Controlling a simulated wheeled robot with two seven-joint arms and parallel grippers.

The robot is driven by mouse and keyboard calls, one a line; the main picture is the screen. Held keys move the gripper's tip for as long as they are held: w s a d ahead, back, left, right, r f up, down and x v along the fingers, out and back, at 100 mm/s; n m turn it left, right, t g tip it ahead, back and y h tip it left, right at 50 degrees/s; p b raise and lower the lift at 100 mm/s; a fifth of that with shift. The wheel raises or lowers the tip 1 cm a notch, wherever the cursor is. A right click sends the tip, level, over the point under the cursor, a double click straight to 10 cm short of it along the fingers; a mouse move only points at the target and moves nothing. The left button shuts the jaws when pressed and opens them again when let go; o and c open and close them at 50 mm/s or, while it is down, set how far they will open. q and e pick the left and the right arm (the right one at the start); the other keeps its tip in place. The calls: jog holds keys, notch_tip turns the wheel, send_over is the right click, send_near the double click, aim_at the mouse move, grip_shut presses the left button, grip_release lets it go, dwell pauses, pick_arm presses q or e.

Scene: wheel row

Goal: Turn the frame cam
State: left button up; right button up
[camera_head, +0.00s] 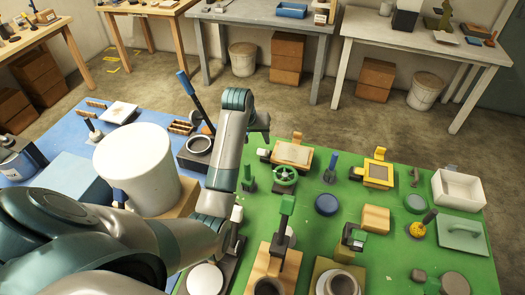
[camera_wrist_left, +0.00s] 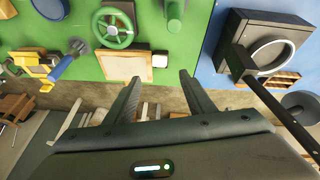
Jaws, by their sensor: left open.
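No part is labelled, so I cannot tell for sure which is the frame cam. A wood-edged pale panel (camera_head: 293,153) lies on the green mat behind a green handwheel (camera_head: 285,176); in the left wrist view, the panel (camera_wrist_left: 124,67) has a small pale block (camera_wrist_left: 160,60) at its edge. My left gripper (camera_head: 262,131) is open and empty, near the panel's left end. Its fingertips (camera_wrist_left: 160,79) are apart, with the block beyond them. My right gripper is not seen.
A dark box with a ring (camera_head: 198,145) and a blue-handled lever (camera_head: 187,84) stands close left of my arm. A white cylinder (camera_head: 135,168) is further left. A green post (camera_head: 248,178) and blue-handled post (camera_head: 331,167) flank the wheel.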

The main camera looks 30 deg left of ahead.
aim_at(261, 149)
pick_arm(q)
jog(key=p+x, duration=0.2)
jog(key=x, duration=0.9)
jog(key=shift+f+p, duration=0.25)
jog(key=shift+p, duration=0.05)
jog(key=shift+x, duration=1.05)
jog(key=shift+c, duration=0.3)
grip_shut()
jog(key=shift+r, duration=0.1)
